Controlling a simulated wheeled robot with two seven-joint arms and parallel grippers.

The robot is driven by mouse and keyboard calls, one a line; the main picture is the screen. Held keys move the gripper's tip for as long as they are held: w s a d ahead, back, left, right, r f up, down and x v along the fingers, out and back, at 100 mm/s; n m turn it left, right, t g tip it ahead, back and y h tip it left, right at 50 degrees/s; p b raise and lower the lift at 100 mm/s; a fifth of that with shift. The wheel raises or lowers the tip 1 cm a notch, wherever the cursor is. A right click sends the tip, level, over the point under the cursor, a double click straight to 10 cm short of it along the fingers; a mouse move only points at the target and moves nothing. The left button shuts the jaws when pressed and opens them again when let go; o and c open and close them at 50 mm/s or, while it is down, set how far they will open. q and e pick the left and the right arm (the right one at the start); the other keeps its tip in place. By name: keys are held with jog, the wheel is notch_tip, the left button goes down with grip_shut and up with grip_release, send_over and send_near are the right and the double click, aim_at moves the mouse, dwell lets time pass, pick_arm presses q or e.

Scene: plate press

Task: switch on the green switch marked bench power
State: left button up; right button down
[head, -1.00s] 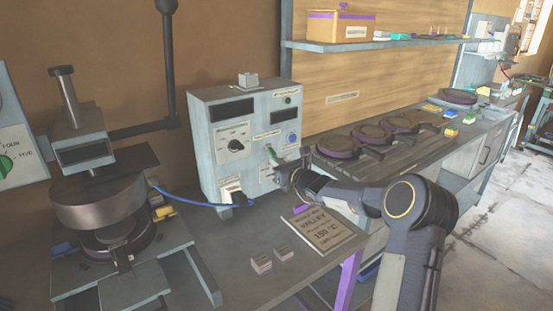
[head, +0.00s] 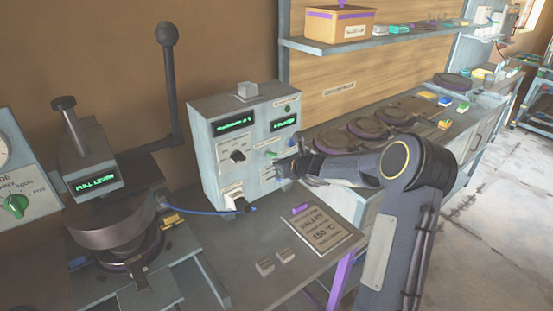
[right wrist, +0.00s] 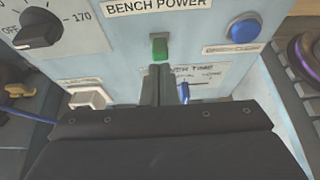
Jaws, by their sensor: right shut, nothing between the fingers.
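The green switch (right wrist: 160,48) sits under the "BENCH POWER" label (right wrist: 158,6) on the pale blue control box (head: 207,155). In the head view the switch (head: 271,154) shows as a small green lever on the box front. The displays (head: 234,125) on the box are lit green. My right gripper (right wrist: 164,72) is shut and empty, its fingertips just below the switch; I cannot tell whether they touch it. In the head view the right gripper (head: 280,168) is at the box front. My left gripper is not in view.
A blue button (right wrist: 243,28) is right of the switch, a black dial (right wrist: 38,28) left of it. A small blue slider (right wrist: 184,91) is close to the fingers. The press (head: 115,220) stands left, its display lit.

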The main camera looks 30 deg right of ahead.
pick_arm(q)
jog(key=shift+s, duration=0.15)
pick_arm(e)
jog(key=shift+s, duration=0.1)
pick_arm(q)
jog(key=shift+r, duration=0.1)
pick_arm(e)
jog(key=shift+r, duration=0.1)
pick_arm(q)
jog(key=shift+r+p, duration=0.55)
jog(key=shift+p, duration=0.15)
pick_arm(e)
jog(key=shift+r, duration=0.7)
jog(key=shift+r, duration=0.1)
